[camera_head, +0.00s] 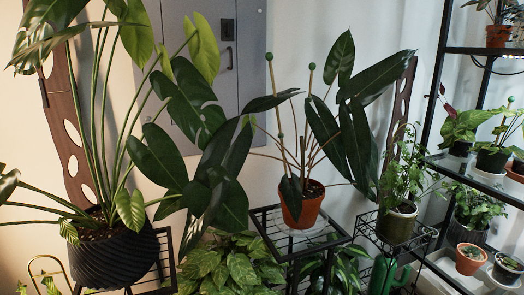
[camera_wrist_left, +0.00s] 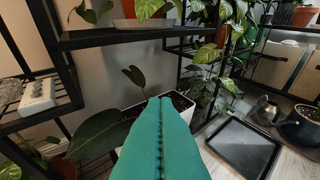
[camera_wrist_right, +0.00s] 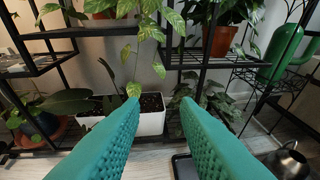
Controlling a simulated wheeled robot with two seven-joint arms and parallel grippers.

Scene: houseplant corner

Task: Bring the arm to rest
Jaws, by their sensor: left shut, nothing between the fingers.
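My left gripper (camera_wrist_left: 161,102) shows in the left wrist view as two teal fingers pressed together, with nothing between them. It points toward a low white planter, whose front is partly hidden behind the fingers. My right gripper (camera_wrist_right: 162,103) shows in the right wrist view with its two teal fingers spread apart and an empty gap between them. The white planter (camera_wrist_right: 152,124) with dark soil lies beyond that gap. Neither arm shows in the head view.
Black wire stands carry potted plants, including a terracotta pot (camera_head: 302,206). A ribbed black pot (camera_head: 115,250) stands at left, a shelf rack (camera_head: 440,75) at right. On the floor are a black tray (camera_wrist_left: 240,147) and metal watering can (camera_wrist_left: 265,110). A power strip (camera_wrist_left: 37,95) sits at left.

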